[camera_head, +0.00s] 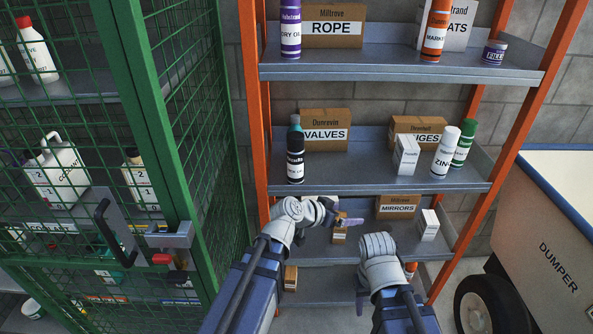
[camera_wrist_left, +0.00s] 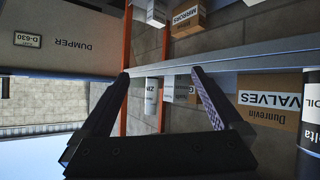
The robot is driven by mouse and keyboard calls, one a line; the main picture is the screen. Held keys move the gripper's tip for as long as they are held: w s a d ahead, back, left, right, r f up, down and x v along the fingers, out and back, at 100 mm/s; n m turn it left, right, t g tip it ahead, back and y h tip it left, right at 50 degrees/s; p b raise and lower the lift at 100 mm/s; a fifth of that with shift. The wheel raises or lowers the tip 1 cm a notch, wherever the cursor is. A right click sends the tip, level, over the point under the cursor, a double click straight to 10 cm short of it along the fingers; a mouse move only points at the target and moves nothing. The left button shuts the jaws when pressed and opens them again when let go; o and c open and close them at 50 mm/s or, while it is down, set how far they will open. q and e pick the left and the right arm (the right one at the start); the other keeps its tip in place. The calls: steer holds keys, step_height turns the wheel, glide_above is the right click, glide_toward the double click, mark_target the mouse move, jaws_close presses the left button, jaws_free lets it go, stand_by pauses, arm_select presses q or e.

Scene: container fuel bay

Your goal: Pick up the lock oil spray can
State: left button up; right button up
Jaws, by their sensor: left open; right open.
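A dark spray can with a white band reading "OIL" (camera_head: 295,168) stands upright on the middle shelf at its left end; the first word of its label is too small to read. Part of it shows at the right edge of the left wrist view (camera_wrist_left: 309,140), outside the jaws. A purple can reading "DRY OIL" (camera_head: 290,30) stands on the top shelf. My left gripper (camera_head: 350,222) is open and empty, below and right of the dark can; its spread jaws show in the wrist view (camera_wrist_left: 160,74). My right gripper (camera_head: 385,285) is lower, mostly hidden behind its wrist.
A teal-topped can (camera_head: 295,121) stands close behind the dark can. The VALVES box (camera_head: 325,117), a white carton (camera_head: 406,154), a ZINC can (camera_head: 445,153) and a green can (camera_head: 464,143) share the shelf. A green mesh cage (camera_head: 165,190) is at left, a dumper (camera_head: 555,235) at right.

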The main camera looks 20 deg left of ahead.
arm_select(q)
steer(key=w+a+r+n+t+y, duration=0.2)
steer(key=w+a+r+t, duration=0.35)
steer(key=a, duration=0.35)
steer(key=n+t+y+b, duration=0.1)
steer(key=n+t+y, duration=0.2)
steer(key=y, duration=0.1)
glide_toward(292, 152)
steer(key=w, duration=0.5)
steer(key=shift+d, duration=0.4)
steer(key=shift+w+d+f, duration=0.1)
steer(key=shift+w+d, duration=0.1)
steer(key=shift+w, duration=1.1)
steer(key=shift+g+h, duration=0.25)
steer(key=shift+h, duration=0.15)
steer(key=w, duration=0.5)
steer(key=shift+w, duration=0.15)
steer(key=shift+c, duration=0.4)
jaws_close()
